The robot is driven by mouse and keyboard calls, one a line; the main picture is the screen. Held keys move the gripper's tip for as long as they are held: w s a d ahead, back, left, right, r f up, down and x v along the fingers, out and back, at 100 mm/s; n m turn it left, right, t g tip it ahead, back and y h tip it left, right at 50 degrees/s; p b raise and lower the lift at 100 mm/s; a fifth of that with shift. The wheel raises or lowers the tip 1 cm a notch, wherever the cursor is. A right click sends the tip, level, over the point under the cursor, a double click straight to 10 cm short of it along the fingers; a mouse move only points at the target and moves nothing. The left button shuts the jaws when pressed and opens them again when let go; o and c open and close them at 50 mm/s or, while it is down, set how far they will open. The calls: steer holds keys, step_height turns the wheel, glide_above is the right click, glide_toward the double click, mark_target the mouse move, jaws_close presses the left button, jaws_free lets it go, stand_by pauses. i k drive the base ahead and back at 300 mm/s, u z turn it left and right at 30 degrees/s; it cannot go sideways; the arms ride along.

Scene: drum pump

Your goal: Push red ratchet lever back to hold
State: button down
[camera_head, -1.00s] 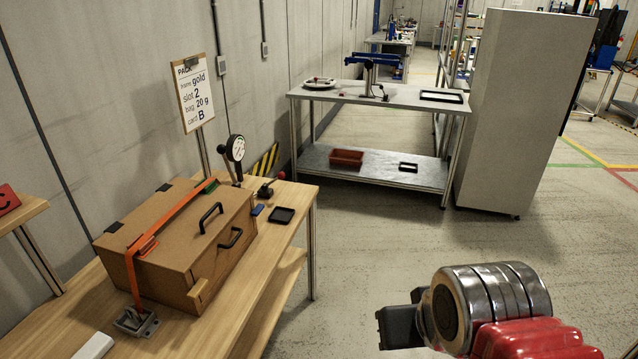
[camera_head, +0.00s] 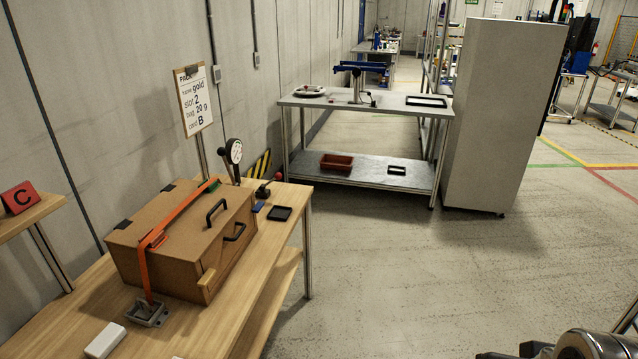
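A brown box (camera_head: 150,262) with black handles stands on the wooden table at left. An orange-red strap (camera_head: 183,214) runs over its lid and down its near side. A red-orange piece (camera_head: 153,238) sits on the strap at the lid's near edge; whether it is the ratchet lever is too small to tell. The strap's lower end meets a grey anchor (camera_head: 146,313) on the table. A green bit shows at the strap's far end. My gripper (camera_head: 530,350) is barely in view at the bottom right edge, far from the box; its fingers are mostly cut off.
Behind the box are a round gauge (camera_head: 234,152), a small device with a red knob (camera_head: 278,176) and a black tray (camera_head: 279,213). A white block (camera_head: 104,341) lies at the table's near end. A grey cabinet (camera_head: 500,115) stands at right. The floor between is clear.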

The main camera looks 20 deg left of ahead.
mark_target(278, 175)
steer(key=z, duration=0.4)
steer(key=k, duration=0.6)
steer(key=z, duration=0.25)
steer(key=i, duration=0.6)
steer(key=u, duration=0.5)
steer(key=i, duration=0.75)
steer(key=u, duration=0.65)
steer(key=i, duration=0.65)
steer(key=u, duration=0.7)
steer(key=i, duration=0.55)
steer(key=u, duration=0.8)
steer(key=i, duration=0.55)
steer(key=u, duration=0.4)
